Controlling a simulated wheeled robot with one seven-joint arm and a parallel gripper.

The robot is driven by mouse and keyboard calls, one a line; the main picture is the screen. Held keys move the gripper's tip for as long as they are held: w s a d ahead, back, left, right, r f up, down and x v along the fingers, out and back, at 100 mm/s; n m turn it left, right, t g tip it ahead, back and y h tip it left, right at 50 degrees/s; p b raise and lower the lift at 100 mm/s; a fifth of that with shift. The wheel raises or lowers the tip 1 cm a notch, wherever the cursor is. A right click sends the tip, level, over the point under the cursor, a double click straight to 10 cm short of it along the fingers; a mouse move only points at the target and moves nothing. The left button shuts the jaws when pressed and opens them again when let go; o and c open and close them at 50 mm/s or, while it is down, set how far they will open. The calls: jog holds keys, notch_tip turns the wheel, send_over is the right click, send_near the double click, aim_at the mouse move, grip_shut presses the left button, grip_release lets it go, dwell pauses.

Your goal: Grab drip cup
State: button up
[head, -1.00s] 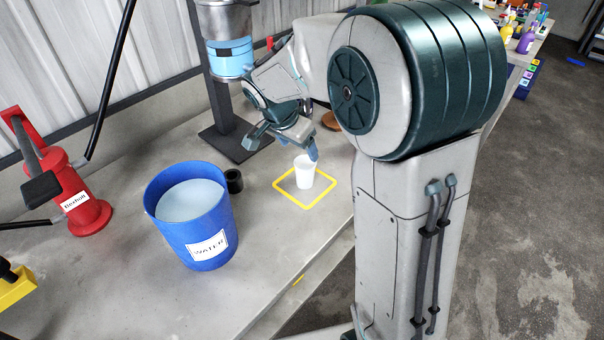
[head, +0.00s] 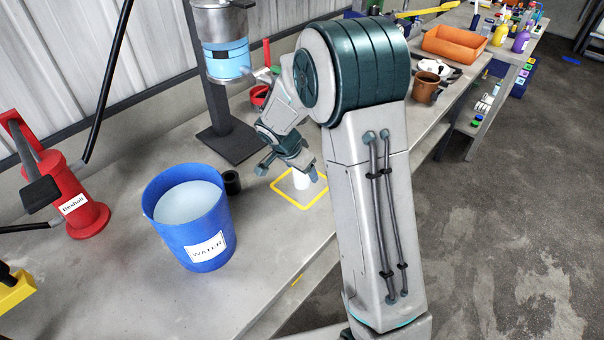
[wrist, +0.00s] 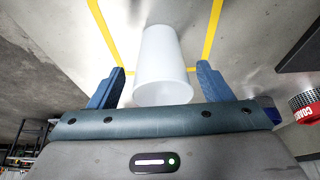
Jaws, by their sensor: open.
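The white drip cup (head: 301,181) stands inside the yellow square outline (head: 289,206) on the bench. In the head view my gripper hides its upper part. In the wrist view the cup (wrist: 163,65) shows whole, between my two blue fingers. My gripper (head: 291,172) is open, with one finger on each side of the cup (wrist: 160,85). A gap shows between each finger and the cup wall in the wrist view, so the fingers appear apart from it.
A blue WATER bucket (head: 190,240) stands left of the outline. A small black ring (head: 231,182) sits between them. The disperser column (head: 226,50) rises behind on a dark base plate (head: 229,140). A red jack (head: 75,205) is at far left. A brown mug (head: 425,88) and orange tray (head: 455,42) are farther right.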

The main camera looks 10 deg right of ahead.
jog(key=shift+x, duration=1.3)
jog(key=shift+c, duration=0.2)
jog(key=c, duration=1)
jog(key=shift+o, duration=0.2)
jog(key=shift+r, duration=0.1)
